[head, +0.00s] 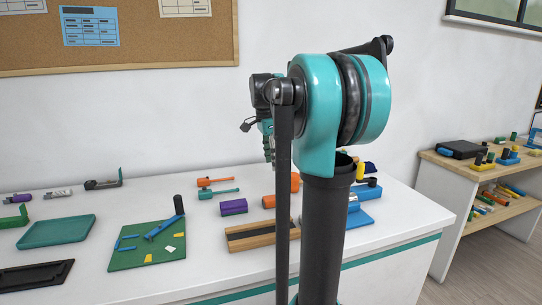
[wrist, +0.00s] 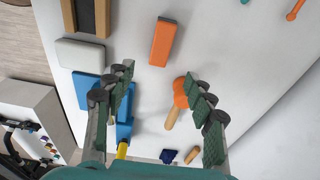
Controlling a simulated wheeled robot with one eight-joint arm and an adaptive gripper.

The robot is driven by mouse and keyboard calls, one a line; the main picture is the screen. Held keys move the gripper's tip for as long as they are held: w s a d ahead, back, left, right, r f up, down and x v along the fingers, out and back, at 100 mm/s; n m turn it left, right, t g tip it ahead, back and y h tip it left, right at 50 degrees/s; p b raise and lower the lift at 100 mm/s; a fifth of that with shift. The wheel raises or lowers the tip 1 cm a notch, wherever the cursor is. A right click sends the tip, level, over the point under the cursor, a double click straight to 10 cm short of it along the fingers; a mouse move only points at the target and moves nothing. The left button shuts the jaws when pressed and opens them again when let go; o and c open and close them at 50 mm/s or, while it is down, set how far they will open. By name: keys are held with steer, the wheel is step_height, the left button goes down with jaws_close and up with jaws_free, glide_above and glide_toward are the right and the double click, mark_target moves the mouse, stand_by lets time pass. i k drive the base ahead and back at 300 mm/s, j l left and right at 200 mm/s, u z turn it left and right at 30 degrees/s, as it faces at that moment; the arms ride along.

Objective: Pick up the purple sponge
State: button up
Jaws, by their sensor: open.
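A purple block (head: 233,207), which looks like the sponge, lies on the white table in the head view, left of my arm. I do not see it in the wrist view. My gripper (wrist: 158,85) is open and empty, with its fingers wide apart above the right part of the table. In the head view my arm hides most of the gripper. Below the fingers in the wrist view are an orange-headed mallet (wrist: 180,97) and an orange block (wrist: 163,42).
A wooden block with dark strips (head: 262,235) lies in front of the purple block. An orange-and-teal tool group (head: 217,188) lies behind it. A green board (head: 148,245) with a blue tool is to the left. Blue items (wrist: 88,90) crowd the wrist view's left side.

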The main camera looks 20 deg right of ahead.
mark_target(232, 208)
steer(key=k, duration=1)
